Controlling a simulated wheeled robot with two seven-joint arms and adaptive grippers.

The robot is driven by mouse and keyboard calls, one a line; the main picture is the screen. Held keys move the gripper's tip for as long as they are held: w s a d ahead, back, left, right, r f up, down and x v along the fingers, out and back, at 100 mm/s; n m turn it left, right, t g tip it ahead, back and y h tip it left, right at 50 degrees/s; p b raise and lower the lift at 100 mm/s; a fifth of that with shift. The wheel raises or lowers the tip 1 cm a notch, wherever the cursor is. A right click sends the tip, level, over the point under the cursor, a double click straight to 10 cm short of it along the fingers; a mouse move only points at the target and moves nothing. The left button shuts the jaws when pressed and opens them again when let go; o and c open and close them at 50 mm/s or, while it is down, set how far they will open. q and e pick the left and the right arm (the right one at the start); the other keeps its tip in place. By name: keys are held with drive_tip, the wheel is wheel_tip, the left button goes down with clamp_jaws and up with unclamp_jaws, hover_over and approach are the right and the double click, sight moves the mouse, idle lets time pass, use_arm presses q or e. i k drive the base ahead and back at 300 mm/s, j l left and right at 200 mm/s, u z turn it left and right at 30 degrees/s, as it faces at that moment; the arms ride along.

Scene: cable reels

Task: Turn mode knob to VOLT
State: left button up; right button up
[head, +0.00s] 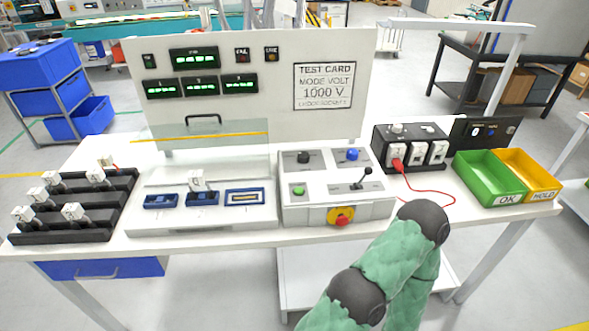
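A light grey control box (293,215) stands at the middle of the white bench. Its top carries a black knob (303,157) at the back left and a blue knob (352,154) at the back right. Which one is the mode knob, and where it points, is too small to read. A test card (324,86) on the upright panel reads MODE VOLT and 1000 V. One of my arms, green with dark joints, rises at the lower right, in front of the bench. Neither gripper is in view.
The control box also has a green button (298,191), a black lever (364,178) and a red emergency stop (341,221). Blue sockets (202,198) lie left of it. A black holder (419,168) with a red cable and green bin (489,177) and yellow bin (529,180) stand right.

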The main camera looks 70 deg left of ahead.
sight(303, 156)
drive_tip(key=j+u, duration=0.1)
drive_tip(key=u, duration=1.9)
